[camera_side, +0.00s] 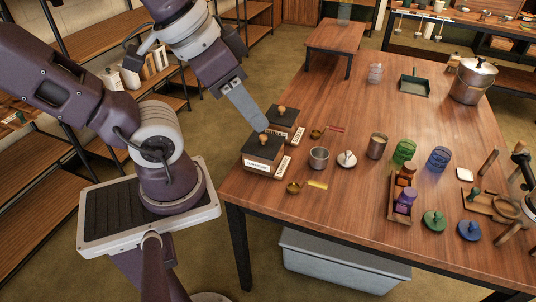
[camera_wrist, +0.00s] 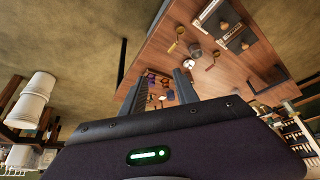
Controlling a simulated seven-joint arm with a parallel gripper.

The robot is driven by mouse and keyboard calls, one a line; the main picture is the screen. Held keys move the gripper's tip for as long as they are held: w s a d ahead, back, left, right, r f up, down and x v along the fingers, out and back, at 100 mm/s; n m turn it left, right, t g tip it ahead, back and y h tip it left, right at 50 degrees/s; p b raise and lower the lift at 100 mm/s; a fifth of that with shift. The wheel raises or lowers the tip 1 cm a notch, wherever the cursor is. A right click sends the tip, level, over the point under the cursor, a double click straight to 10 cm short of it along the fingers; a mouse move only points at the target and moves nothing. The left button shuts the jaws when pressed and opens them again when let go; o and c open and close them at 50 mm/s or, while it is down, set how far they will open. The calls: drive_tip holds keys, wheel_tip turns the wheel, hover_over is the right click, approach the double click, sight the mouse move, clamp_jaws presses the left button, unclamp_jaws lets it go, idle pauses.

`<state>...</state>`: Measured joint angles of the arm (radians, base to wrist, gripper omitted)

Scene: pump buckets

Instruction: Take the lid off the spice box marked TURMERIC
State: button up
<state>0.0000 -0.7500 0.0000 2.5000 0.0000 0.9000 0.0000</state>
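Two spice boxes stand at the table's near left corner, the front box (camera_side: 262,167) and the back box (camera_side: 295,135). Each wears a dark lid with a round wooden knob: front lid (camera_side: 262,148), back lid (camera_side: 282,116). White label cards lean by them, but the lettering is too small to read, so I cannot tell which says TURMERIC. Both boxes also show at the top of the wrist view, one at left (camera_wrist: 212,14) and one at right (camera_wrist: 240,40). My gripper (camera_side: 260,122) is near the knobs in the side view; its fingers (camera_wrist: 160,88) are apart and empty.
A metal cup (camera_side: 319,158) and a saucer (camera_side: 346,160) stand to the right. A wooden tray (camera_side: 393,208) holds jars.

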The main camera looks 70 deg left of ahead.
drive_tip(key=shift+o, duration=0.4)
drive_tip(key=o, duration=1.3)
drive_tip(key=n+g, duration=0.6)
drive_tip(key=n, duration=2.1)
hover_over(263, 136)
wheel_tip(263, 136, down, 21)
drive_tip(key=shift+f, duration=0.15)
wheel_tip(263, 136, down, 7)
drive_tip(key=shift+r, duration=0.15)
